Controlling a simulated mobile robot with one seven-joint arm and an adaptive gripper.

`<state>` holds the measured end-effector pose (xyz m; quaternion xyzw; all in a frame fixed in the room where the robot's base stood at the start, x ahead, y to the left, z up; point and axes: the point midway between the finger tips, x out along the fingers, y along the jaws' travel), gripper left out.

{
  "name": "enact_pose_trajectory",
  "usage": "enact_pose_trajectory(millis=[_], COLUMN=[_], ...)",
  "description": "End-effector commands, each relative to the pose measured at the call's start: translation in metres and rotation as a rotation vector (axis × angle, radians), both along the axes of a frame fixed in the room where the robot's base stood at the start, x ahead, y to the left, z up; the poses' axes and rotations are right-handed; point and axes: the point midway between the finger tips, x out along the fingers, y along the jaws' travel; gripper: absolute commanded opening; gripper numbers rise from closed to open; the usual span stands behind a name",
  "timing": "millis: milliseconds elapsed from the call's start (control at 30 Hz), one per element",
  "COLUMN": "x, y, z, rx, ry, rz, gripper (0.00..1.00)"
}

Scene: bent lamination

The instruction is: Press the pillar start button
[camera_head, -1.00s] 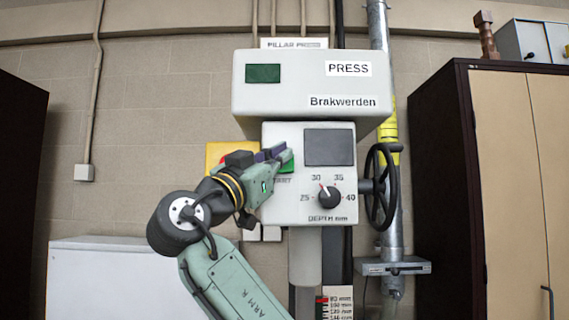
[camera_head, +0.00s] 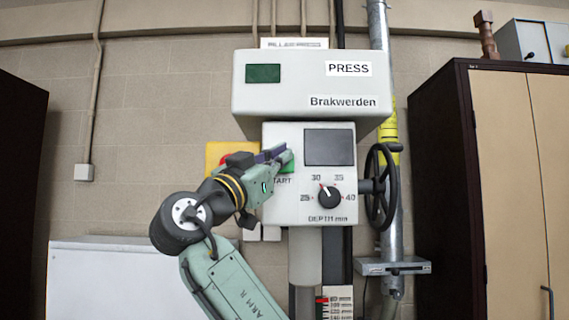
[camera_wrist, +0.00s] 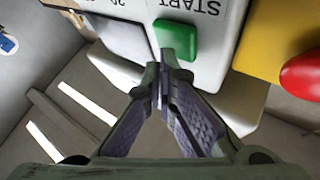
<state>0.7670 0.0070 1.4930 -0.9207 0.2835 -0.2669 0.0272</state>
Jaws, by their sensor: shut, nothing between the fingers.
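The green START button (camera_head: 289,166) is on the left of the pale press control panel, partly hidden behind my gripper's fingertips in the head view. In the wrist view the closed fingertips (camera_wrist: 165,72) are close to the button's near edge. I cannot tell whether they touch it.
A yellow plate (camera_head: 215,152) with a red button (camera_wrist: 303,76) is beside the panel, behind my arm in the head view. The depth dial (camera_head: 329,196) and black handwheel (camera_head: 381,190) are to the right. The press head (camera_head: 310,90) overhangs above.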

Motion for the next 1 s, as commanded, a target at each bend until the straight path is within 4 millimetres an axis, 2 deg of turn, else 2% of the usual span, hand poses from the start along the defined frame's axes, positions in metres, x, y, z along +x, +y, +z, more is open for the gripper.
enact_pose_trajectory(millis=[1000], x=[0.0089], y=[-0.0004], z=[0.0], rx=[0.001], ry=[0.001], rz=[0.0], gripper=[0.0])
